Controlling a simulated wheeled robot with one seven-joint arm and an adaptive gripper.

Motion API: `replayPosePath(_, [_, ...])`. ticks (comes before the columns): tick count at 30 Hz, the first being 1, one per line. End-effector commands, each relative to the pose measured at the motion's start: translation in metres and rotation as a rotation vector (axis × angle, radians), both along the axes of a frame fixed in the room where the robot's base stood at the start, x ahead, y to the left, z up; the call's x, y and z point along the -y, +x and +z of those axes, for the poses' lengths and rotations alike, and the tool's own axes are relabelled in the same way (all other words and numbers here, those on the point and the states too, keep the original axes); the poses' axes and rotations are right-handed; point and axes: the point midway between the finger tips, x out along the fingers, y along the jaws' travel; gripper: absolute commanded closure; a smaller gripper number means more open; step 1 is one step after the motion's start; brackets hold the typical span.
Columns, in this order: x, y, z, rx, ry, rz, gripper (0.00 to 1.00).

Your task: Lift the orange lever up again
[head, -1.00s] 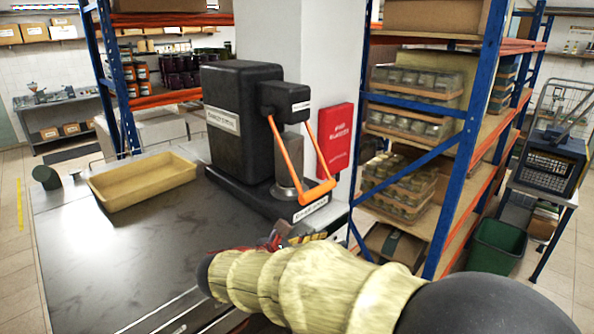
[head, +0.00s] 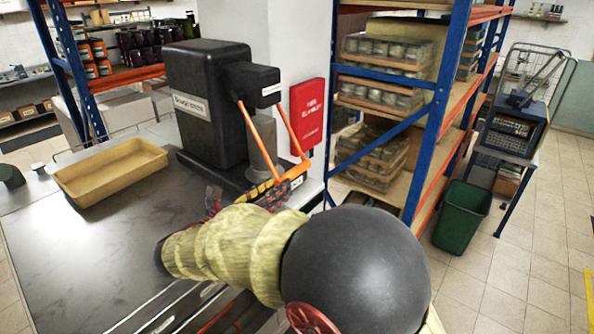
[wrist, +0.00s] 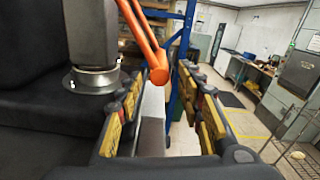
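The orange lever (head: 258,132) is a two-armed handle on the black press (head: 207,105). It slants down from the press head to a crossbar low at the front. In the wrist view, the lever (wrist: 140,32) reaches down from the top, and its lower end lies between my fingers. My gripper (head: 276,190) is at the crossbar, and its yellow-and-black finger pads partly cover the bar. In the wrist view, my gripper (wrist: 168,112) is open, with a clear gap between the fingers. A grey cylinder (head: 263,145) with a metal ring at its foot stands under the press head.
A yellow tray (head: 110,172) lies on the dark worktop (head: 95,245), left of the press. A red box (head: 307,112) hangs on the white pillar behind. A blue-posted rack (head: 440,105) with jars stands to the right. A green bin (head: 461,215) is on the floor.

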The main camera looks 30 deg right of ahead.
Motion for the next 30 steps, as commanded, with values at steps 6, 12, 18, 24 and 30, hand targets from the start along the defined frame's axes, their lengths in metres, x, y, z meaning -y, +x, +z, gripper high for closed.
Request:
replayPosePath(6, [0.013,0.004,0.000,-0.001,0.000,-0.003,0.63])
replayPosePath(12, [0.043,0.015,0.001,0.000,0.000,-0.004,0.63])
replayPosePath(18, [0.066,0.024,0.001,0.001,0.000,-0.002,0.63])
replayPosePath(24, [0.074,0.027,0.000,0.000,0.001,-0.001,0.63])
replayPosePath(30, [0.074,0.027,0.000,0.000,0.001,0.000,0.63])
